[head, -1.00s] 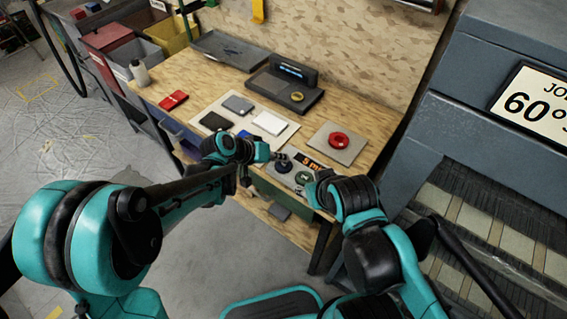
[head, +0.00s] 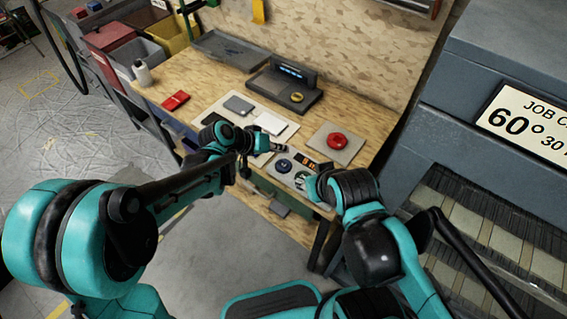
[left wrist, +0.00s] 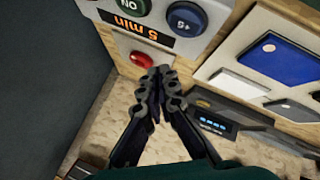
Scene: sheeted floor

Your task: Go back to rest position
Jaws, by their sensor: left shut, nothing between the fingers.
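My left gripper (head: 281,147) is above the workbench, just beyond a grey control panel (head: 295,173) in the head view. In the left wrist view its fingers (left wrist: 158,78) are closed together with nothing between them. That view shows the panel's "5 min" display (left wrist: 147,32), a blue "+5" button (left wrist: 186,18), a green "ON" button (left wrist: 131,5) and a red button (left wrist: 141,60). My right arm is bent at the bench's front edge in the head view. Its fingers cannot be made out.
The bench (head: 213,83) holds a red button on a grey plate (head: 352,152), a white board with cards, a red box (head: 176,100) and a black device (head: 285,88). A large grey machine (head: 500,130) stands at the right. Open floor (head: 70,140) lies to the left.

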